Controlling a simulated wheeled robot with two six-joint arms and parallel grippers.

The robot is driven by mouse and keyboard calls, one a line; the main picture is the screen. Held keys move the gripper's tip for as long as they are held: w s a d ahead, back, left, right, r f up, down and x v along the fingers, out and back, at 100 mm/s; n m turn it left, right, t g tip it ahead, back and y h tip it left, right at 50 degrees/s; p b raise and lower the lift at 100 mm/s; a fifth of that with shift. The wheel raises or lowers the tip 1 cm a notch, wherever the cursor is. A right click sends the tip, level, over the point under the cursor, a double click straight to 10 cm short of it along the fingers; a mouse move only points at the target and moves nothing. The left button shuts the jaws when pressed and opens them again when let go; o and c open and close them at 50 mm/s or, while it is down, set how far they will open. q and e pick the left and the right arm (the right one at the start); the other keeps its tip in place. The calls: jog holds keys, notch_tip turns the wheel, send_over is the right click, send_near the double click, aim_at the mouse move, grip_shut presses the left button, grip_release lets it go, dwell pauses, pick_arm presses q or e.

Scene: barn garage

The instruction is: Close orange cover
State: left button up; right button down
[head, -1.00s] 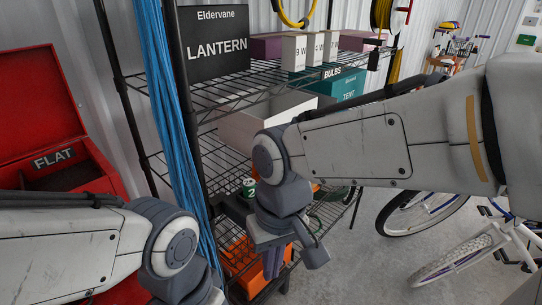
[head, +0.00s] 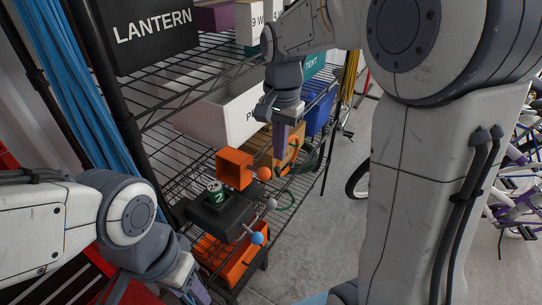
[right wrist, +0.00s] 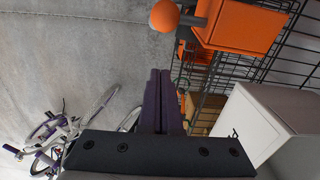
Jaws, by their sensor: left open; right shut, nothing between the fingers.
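The orange cover (head: 234,168) is box-like and stands tilted up at the back of a dark box (head: 222,212) on the wire shelf. A rod with an orange ball (head: 264,173) sticks out to its right. In the right wrist view the orange cover (right wrist: 243,27) and its ball (right wrist: 165,16) show at the top. My right gripper (head: 279,153) hangs just behind and above the ball, apart from it. Its purple fingers (right wrist: 160,73) are together and empty. My left gripper (head: 196,297) is open at the bottom edge, its fingertips partly cut off.
A green can (head: 215,192) sits on the dark box. Blue (head: 258,238) and grey (head: 271,203) balls on rods stick out at its front. A white bin (head: 225,112) stands behind on the rack. Blue cables (head: 80,80) hang left.

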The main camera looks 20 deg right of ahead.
aim_at(244, 173)
jog(key=shift+s+a+f+p, duration=0.15)
jog(key=shift+s+a+p, duration=0.35)
jog(key=shift+s+a, duration=0.2)
jog(key=shift+s+a+f+p, duration=0.1)
jog(key=shift+s+a+p, duration=0.35)
jog(key=shift+s+a, duration=0.25)
jog(key=shift+w+a, duration=0.1)
jog(key=shift+w, duration=0.05)
